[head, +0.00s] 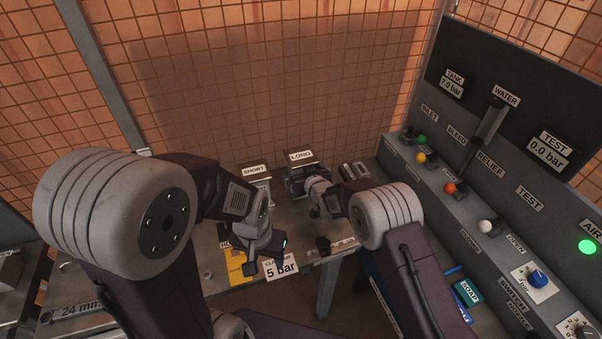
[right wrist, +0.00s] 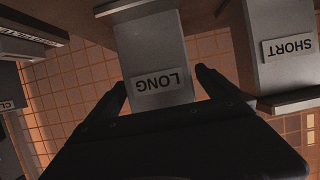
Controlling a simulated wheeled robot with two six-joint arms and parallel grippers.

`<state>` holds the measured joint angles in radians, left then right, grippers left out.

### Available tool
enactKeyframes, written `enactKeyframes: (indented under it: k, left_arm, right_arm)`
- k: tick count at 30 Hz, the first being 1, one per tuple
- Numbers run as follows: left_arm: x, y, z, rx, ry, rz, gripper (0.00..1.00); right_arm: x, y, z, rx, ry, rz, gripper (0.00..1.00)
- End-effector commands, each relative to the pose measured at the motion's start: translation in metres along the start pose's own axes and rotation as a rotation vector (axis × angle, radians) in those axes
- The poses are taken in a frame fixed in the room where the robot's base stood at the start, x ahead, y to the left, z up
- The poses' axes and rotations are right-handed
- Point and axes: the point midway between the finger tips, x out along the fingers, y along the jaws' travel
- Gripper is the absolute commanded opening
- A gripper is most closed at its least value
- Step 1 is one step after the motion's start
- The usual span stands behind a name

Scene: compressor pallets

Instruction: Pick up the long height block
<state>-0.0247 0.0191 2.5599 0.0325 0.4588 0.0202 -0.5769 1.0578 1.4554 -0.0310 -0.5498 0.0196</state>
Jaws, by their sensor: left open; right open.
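The long height block (right wrist: 152,45) is a grey block with a "LONG" label, seen upside down in the right wrist view. In the head view its labelled top (head: 301,157) shows at the back of the bench, partly hidden by my right arm. My right gripper (right wrist: 161,84) is open, with one fingertip to each side of the block's labelled end; I cannot tell whether they touch it. My left gripper (head: 266,256) is open and empty over the front of the bench, near the "5 bar" card.
The short block (head: 255,172) stands just left of the long one; it also shows at the right of the right wrist view (right wrist: 278,40). Dark cylindrical parts (head: 353,171) lie to the right. A control panel (head: 480,190) with coloured knobs borders the right; a mesh wall stands behind.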

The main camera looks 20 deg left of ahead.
Motion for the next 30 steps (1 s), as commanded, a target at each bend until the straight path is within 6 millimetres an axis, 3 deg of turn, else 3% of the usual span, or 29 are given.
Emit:
enactKeyframes:
  k: [3,12,14,23,30]
  left_arm:
    - [0.000,0.000,0.000,0.000,0.000,0.000,0.50]
    - [0.000,0.000,0.000,0.000,0.000,0.000,0.50]
    - [0.000,0.000,0.000,0.000,0.000,0.000,0.50]
    - [0.001,0.000,0.000,0.000,0.000,0.000,0.50]
    - [0.005,0.000,0.001,0.000,0.000,0.000,0.50]
  right_arm:
    - [0.000,0.000,0.000,0.000,0.000,0.000,0.98]
    - [-0.001,0.000,0.000,0.000,0.000,0.000,0.15]
    - [-0.001,0.000,0.000,0.000,0.000,0.000,0.00]
    - [-0.003,0.000,-0.013,0.000,0.015,0.000,0.00]
    - [-0.022,0.000,-0.058,0.000,0.018,0.000,0.00]
